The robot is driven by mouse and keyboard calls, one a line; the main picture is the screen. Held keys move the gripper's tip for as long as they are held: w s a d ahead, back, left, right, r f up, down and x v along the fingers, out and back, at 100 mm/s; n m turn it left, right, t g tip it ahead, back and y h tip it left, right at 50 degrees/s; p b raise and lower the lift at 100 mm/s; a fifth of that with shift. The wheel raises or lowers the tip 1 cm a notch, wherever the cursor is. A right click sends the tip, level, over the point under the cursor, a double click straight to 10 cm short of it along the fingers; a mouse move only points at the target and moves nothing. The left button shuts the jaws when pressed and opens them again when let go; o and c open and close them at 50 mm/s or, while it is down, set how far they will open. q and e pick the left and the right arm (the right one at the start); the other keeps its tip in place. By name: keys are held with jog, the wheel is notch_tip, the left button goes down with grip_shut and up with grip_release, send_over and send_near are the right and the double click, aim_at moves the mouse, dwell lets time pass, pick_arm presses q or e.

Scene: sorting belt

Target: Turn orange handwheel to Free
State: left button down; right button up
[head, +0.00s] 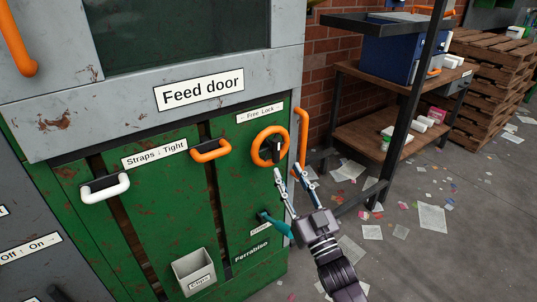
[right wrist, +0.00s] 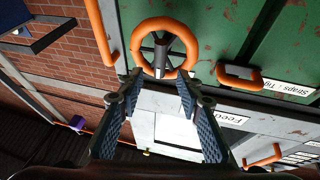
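The orange handwheel (head: 257,148) is a ring with a dark hub on the green door's upper right, under a "Free Lock" label (head: 260,114). My right gripper (head: 291,171) is open and empty, just below and right of the wheel. In the right wrist view the handwheel (right wrist: 166,22) lies just past the fingertips of my right gripper (right wrist: 158,86), roughly centred between them. The fingers are not closed on the rim; whether a tip touches it I cannot tell. A dark bar crosses the hub. My left gripper is not in view.
A vertical orange handrail (head: 303,140) stands just right of the wheel. An orange strap handle (head: 210,155) and a white one (head: 105,187) are to its left. A teal lever (head: 275,223) sits below, near my right gripper. A workbench (head: 375,135) stands at right.

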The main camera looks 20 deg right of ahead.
aim_at(278, 151)
jog(key=x, duration=0.7)
jog(key=shift+w+r, duration=0.25)
jog(key=shift+r, duration=0.15)
grip_shut()
